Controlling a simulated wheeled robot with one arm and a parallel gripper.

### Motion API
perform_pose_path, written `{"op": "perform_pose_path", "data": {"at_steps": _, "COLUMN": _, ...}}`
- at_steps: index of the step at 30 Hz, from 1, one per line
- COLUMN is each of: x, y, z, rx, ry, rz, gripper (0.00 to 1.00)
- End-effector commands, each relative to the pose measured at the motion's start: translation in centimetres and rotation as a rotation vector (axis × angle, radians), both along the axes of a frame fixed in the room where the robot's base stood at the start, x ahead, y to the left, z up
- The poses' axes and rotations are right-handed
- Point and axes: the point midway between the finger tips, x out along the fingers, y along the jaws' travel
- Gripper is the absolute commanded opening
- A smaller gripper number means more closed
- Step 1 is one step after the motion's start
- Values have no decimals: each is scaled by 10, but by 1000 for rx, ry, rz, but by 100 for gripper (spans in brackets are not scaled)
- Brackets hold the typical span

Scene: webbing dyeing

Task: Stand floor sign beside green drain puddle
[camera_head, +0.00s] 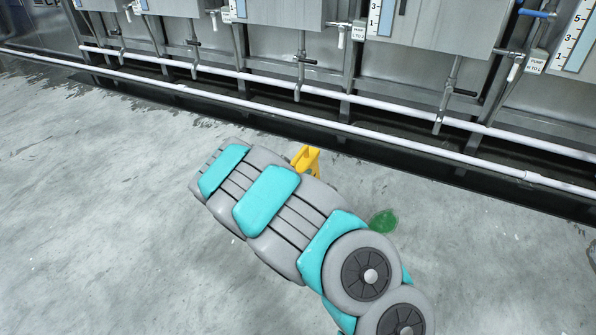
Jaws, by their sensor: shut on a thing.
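A yellow floor sign (307,159) shows just behind my arm, near the middle of the view. Only its upper part is seen; my arm hides the rest, and I cannot tell whether it touches the floor. The green drain puddle (384,221) is a small round patch on the floor, to the right of and nearer than the sign, with my arm just left of it. My grey and teal arm reaches from the lower right toward the upper left. My gripper's fingers are hidden behind the arm, so their hold on the sign cannot be seen.
A dark floor channel (420,175) and white horizontal pipes (400,147) run along the back, sloping down to the right. Behind them stand steel tanks (440,22) with valves and level gauges. The concrete floor (100,220) is clear at the left and lower right.

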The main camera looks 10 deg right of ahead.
Motion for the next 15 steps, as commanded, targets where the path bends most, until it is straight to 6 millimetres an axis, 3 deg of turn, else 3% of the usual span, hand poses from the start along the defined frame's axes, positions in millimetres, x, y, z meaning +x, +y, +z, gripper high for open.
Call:
{"op": "perform_pose_path", "data": {"at_steps": 4, "x": 0, "y": 0, "z": -2, "rx": -1, "ry": -1, "rz": 0, "gripper": 0}}
{"op": "perform_pose_path", "data": {"at_steps": 5, "x": 0, "y": 0, "z": -2, "rx": 0, "ry": 0, "rz": 0, "gripper": 66}}
{"op": "perform_pose_path", "data": {"at_steps": 12, "x": 0, "y": 0, "z": -2, "rx": 0, "ry": 0, "rz": 1, "gripper": 93}}
{"op": "perform_pose_path", "data": {"at_steps": 15, "x": 0, "y": 0, "z": -2, "rx": 0, "ry": 0, "rz": 1, "gripper": 95}}
